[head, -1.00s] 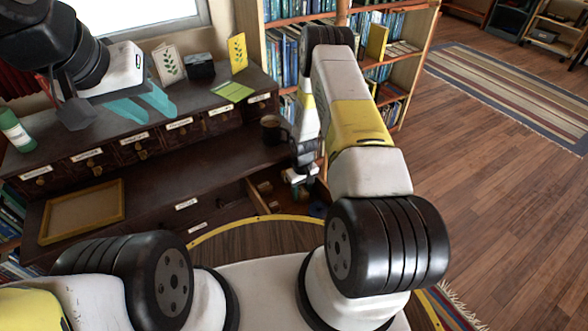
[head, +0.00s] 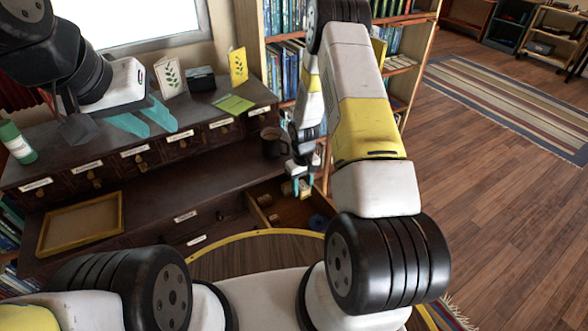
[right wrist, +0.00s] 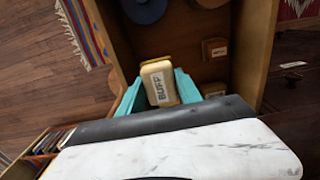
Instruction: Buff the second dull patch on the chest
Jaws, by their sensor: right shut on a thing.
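The dark wooden chest (head: 215,172), with rows of labelled drawers, stands along the wall in the head view. I cannot make out a dull patch on it. My right gripper (head: 303,187) is at the open drawer (head: 256,212) on the chest's right. In the right wrist view, its teal fingers (right wrist: 160,92) are shut on a cream block marked BUFF (right wrist: 159,84), above the drawer floor.
A dark mug (head: 272,142) stands on the chest's ledge near my right gripper. A wooden tray (head: 45,238), cards (head: 238,67) and a green bottle (head: 17,143) are on the chest. The drawer holds a round blue thing (right wrist: 145,9) and brown blocks (right wrist: 215,47).

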